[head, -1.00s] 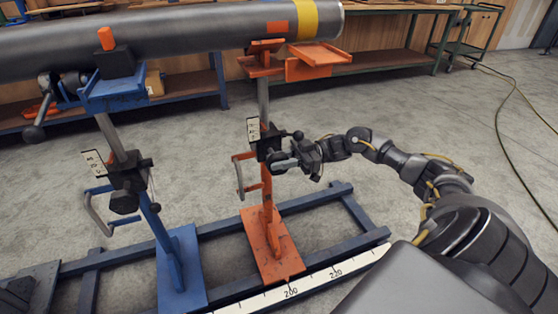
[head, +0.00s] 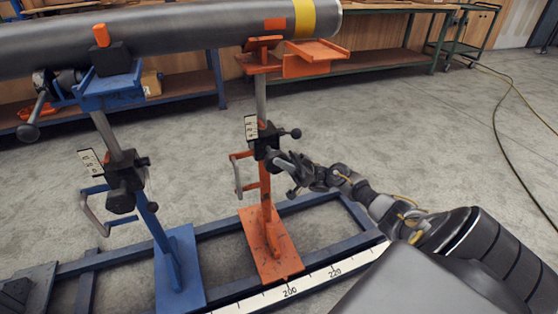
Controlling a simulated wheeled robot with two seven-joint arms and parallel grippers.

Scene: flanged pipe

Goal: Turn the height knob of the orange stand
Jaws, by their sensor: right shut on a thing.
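The orange stand (head: 266,228) stands upright on the blue floor frame, with its orange cradle head (head: 262,61) under the pipe. A black clamp block (head: 264,141) sits on its post, with a small dark ball-ended lever (head: 291,134) sticking out to the right. My right gripper (head: 284,163) reaches in from the right and is shut at the lower right side of this block, on the height knob. The fingers and wrist hide most of the knob. My left gripper is not in view.
The grey pipe (head: 190,32) with yellow and orange bands lies across the top. The blue stand (head: 178,262) is to the left. A white scale (head: 311,286) runs along the blue frame (head: 213,231). The floor at right is clear, apart from a hose (head: 497,120).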

